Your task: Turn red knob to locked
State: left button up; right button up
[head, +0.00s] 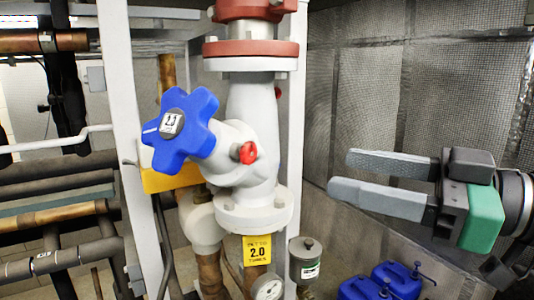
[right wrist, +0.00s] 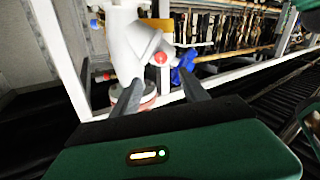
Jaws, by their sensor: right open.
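The small red knob (head: 248,153) sits on the side of a white valve body (head: 250,110), just right of a big blue star-shaped handwheel (head: 180,130). My right gripper (head: 338,174) is at the right of the head view, open and empty, with its two grey fingers pointing left toward the valve and clear of the knob. In the right wrist view the red knob (right wrist: 160,58) shows above and between the open fingertips (right wrist: 162,86), with the blue handwheel (right wrist: 184,66) to its right. My left gripper is not in view.
A yellow tag (head: 257,250) hangs under the valve's lower flange. A white upright post (head: 128,150) stands left of the handwheel. Blue canisters (head: 400,280) and a grey cylinder (head: 305,262) stand low at the right. The space between the knob and my right fingertips looks free.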

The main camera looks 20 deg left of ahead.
aim_at(253, 154)
jog(key=p+x, duration=0.4)
jog(key=x, duration=0.8)
jog(key=shift+s+a+r, duration=0.1)
jog(key=shift+a+r, duration=0.05)
jog(key=shift+a, duration=0.55)
jog(key=shift+d, duration=0.1)
jog(key=shift+c, duration=0.6)
grip_shut()
